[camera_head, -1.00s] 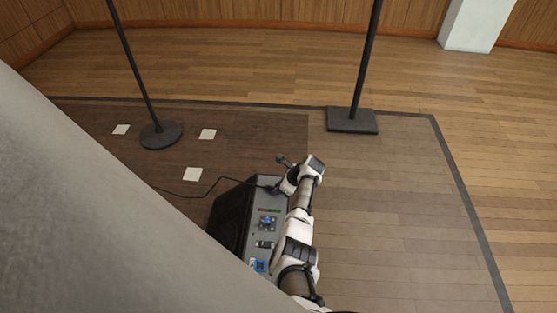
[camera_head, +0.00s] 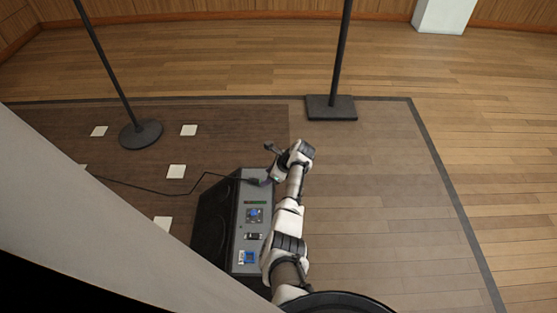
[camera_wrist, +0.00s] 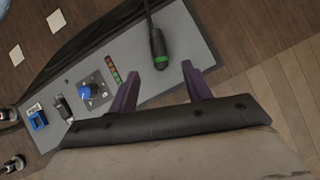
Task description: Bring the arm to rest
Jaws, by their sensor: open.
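My arm reaches up over the right side of a black box with a grey panel (camera_head: 240,235). My gripper (camera_head: 270,163) is at the far end of the panel. In the wrist view my gripper (camera_wrist: 160,82) shows two purple fingers spread apart, with nothing held between them. The grey panel (camera_wrist: 150,40) lies beyond the fingers. A black cable plug with a green ring (camera_wrist: 158,48) is seated in the panel, between the fingers in the picture. Whether the fingers touch the panel cannot be told.
The panel carries a blue knob (camera_wrist: 84,92), a strip of coloured lights (camera_wrist: 113,69) and a blue socket (camera_wrist: 38,120). Stands with a round base (camera_head: 141,134) and a square base (camera_head: 331,107) rise behind. Floor to the right is clear.

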